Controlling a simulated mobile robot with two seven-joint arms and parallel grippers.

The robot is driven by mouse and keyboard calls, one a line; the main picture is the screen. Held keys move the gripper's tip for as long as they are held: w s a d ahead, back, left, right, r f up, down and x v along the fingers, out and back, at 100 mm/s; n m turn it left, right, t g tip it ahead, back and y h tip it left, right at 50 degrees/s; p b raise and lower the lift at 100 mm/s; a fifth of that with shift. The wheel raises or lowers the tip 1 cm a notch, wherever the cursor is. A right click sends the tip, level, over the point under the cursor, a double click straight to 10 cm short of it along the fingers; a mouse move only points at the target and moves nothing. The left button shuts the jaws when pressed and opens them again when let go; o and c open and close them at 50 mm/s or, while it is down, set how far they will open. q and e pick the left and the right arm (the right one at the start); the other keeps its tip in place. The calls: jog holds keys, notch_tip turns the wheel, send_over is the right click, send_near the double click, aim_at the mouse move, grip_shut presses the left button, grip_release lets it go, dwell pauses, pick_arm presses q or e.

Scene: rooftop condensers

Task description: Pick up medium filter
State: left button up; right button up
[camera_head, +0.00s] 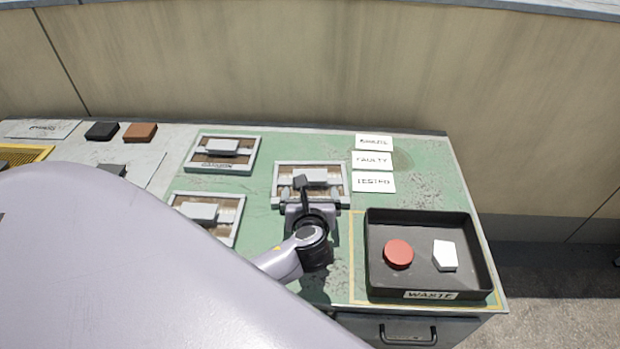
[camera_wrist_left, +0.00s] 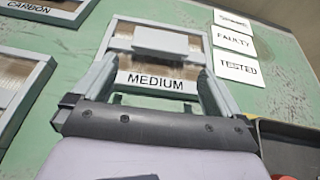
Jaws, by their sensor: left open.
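The medium filter is a flat grey-framed panel with a brownish mesh and a pale raised block; it lies on the green bench top in the head view (camera_head: 318,177). In the left wrist view, the filter (camera_wrist_left: 160,43) shows the label MEDIUM along its near edge. My left gripper (camera_head: 312,192) is open and empty at the filter's near side. In the left wrist view its two fingers (camera_wrist_left: 158,82) point toward the filter, one on either side of the label. I cannot tell whether they touch it. My right gripper is not in view.
Another filter labelled CARBON (camera_head: 222,153) lies behind left, and one more (camera_head: 207,213) lies left of the gripper. Three white cards (camera_head: 374,160) lie right of the medium filter. A black WASTE tray (camera_head: 375,225) holds a red disc (camera_head: 398,253) and a white piece (camera_head: 445,255).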

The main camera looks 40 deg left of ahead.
aim_at(310, 181)
pick_arm(q)
jog(key=x, duration=0.5)
jog(key=shift+w+a+f+b, duration=0.15)
jog(key=shift+w+a+b, duration=0.05)
jog(key=shift+w+b, duration=0.15)
jog(key=c, duration=0.8)
